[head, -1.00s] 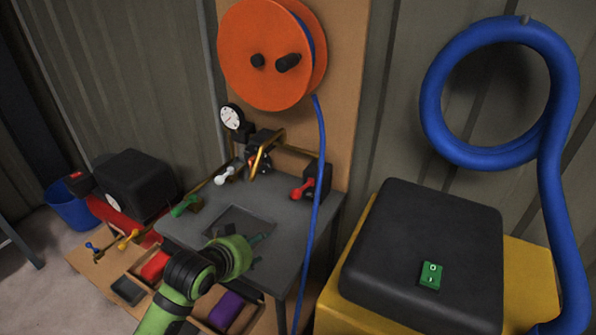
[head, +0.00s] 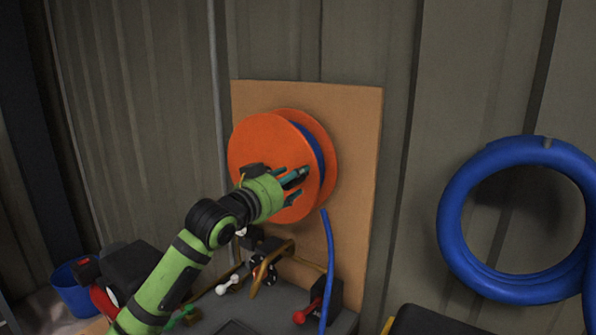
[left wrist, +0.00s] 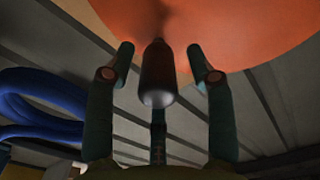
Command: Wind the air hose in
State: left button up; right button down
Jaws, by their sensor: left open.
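The orange hose reel (head: 262,142) is mounted on a brown board on the wall, with the blue air hose (head: 328,245) wound inside it and hanging down from its lower right. My left gripper (head: 292,183) is at the reel's front face, around its black crank handle, which shows best in the left wrist view (left wrist: 157,75). There the handle stands between the two open fingers (left wrist: 160,68), with a gap on both sides, and the orange disc (left wrist: 240,30) lies behind. My right gripper is not in view.
Below the reel is a grey bench with brass pipes (head: 270,275), a red-handled valve (head: 309,310) and white and green levers. A thick blue coiled duct (head: 452,225) hangs at right. A blue bucket (head: 75,292) stands at lower left.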

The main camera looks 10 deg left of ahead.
pick_arm(q)
jog(key=shift+p+x, duration=0.3)
jog(key=shift+x, duration=1)
grip_shut()
jog(key=shift+f+m, duration=0.3)
jog(key=shift+f, duration=0.05)
